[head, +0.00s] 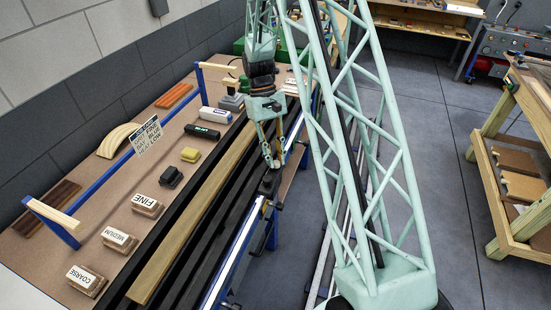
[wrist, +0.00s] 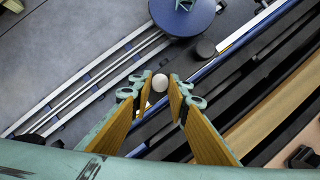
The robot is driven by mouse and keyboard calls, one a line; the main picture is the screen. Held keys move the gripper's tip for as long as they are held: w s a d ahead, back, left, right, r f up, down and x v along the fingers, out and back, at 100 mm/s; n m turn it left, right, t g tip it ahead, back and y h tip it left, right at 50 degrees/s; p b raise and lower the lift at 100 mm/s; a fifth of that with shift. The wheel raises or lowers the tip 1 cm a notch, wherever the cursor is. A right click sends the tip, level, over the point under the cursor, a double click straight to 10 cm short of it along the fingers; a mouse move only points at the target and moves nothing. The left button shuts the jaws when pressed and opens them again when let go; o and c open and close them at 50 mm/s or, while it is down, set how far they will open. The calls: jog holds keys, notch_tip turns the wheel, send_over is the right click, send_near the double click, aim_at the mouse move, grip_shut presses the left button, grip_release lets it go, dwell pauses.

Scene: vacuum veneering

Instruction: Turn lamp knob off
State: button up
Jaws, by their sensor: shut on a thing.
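My gripper (head: 273,160) is over the right edge of the long workbench, pointing down. In the wrist view its two wood-coloured fingers (wrist: 161,90) are closed around a small pale round knob (wrist: 160,82). The knob sits between the fingertips. In the head view the knob is hidden behind the fingers, and a dark fitting (head: 270,183) shows just below them. I cannot make out the lamp that the knob belongs to.
The workbench (head: 110,240) bears sanding blocks marked FINE (head: 145,205), MEDIUM (head: 119,239) and COARSE (head: 86,280). A sign (head: 147,135) stands by a blue frame. A long wooden strip (head: 190,215) lies left of my gripper.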

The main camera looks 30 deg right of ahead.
dwell(0.3)
jog(key=o, duration=0.8)
jog(key=shift+o, duration=0.2)
jog(key=shift+r, duration=0.1)
jog(key=v, duration=1.1)
jog(key=shift+r, duration=0.35)
jog(key=shift+w, duration=0.1)
